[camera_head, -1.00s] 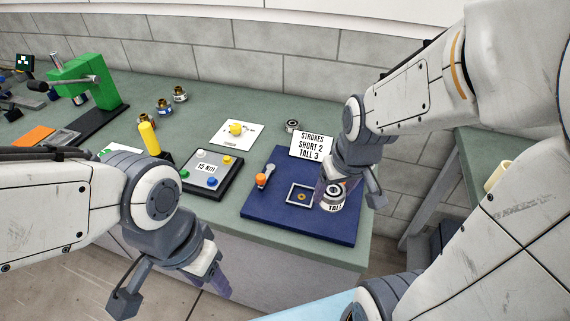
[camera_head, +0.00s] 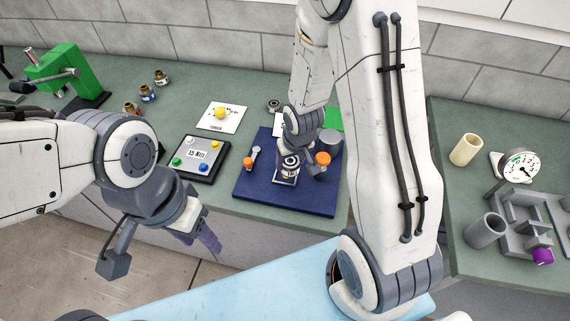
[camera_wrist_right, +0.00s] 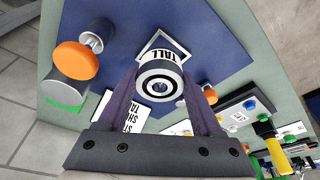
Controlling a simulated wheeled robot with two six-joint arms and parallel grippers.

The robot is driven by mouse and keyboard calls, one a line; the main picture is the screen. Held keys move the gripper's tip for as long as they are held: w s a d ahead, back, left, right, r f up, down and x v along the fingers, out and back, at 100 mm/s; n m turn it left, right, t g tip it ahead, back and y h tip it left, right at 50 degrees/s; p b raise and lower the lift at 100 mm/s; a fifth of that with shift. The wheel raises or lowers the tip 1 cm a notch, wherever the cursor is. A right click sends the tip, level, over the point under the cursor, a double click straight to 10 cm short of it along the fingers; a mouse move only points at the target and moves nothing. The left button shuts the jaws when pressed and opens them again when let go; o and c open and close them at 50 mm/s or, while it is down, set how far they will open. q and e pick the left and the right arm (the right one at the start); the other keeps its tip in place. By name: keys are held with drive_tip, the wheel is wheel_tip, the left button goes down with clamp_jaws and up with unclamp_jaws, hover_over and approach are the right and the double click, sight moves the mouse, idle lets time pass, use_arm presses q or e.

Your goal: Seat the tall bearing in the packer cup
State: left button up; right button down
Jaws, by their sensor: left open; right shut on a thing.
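The tall bearing (camera_head: 290,166), a short cylinder with a white TALL label, is in my right gripper (camera_wrist_right: 161,84). In the right wrist view the bearing (camera_wrist_right: 160,82) sits upright between the two fingers, its ring face toward the camera. It is at the white-edged square (camera_head: 287,181) on the blue mat (camera_head: 250,190); the square also shows in the right wrist view (camera_wrist_right: 145,46). The bearing hides the square's middle, and I cannot tell whether it touches down. No cup is clearly recognisable. My left gripper (camera_head: 207,238) is open and empty, in front of the bench.
An orange knob (camera_head: 322,158) and grey cylinder (camera_head: 331,142) stand right of the bearing. A small grey-and-orange part (camera_head: 254,154) lies to its left. A button box (camera_head: 200,157) is further left. The right bench has a gauge (camera_head: 521,166) and grey fixtures (camera_head: 486,230).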

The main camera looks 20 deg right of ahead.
sight(286, 167)
drive_tip(key=shift+w+a+f+b, duration=0.2)
drive_tip(key=shift+w+f, duration=0.15)
drive_tip(key=shift+w, duration=0.25)
drive_tip(key=shift+w+a+f+b, duration=0.1)
drive_tip(key=shift+w+f+b, duration=0.1)
drive_tip(key=shift+w+f, duration=0.25)
drive_tip(key=b+x, duration=0.3)
drive_tip(key=shift+s+f+b, duration=0.3)
drive_tip(key=shift+f+b, duration=0.05)
drive_tip(key=shift+f, duration=0.15)
drive_tip(key=shift+r, duration=0.15)
drive_tip(key=shift+c, duration=0.2)
unclamp_jaws()
drive_tip(key=shift+d, duration=0.1)
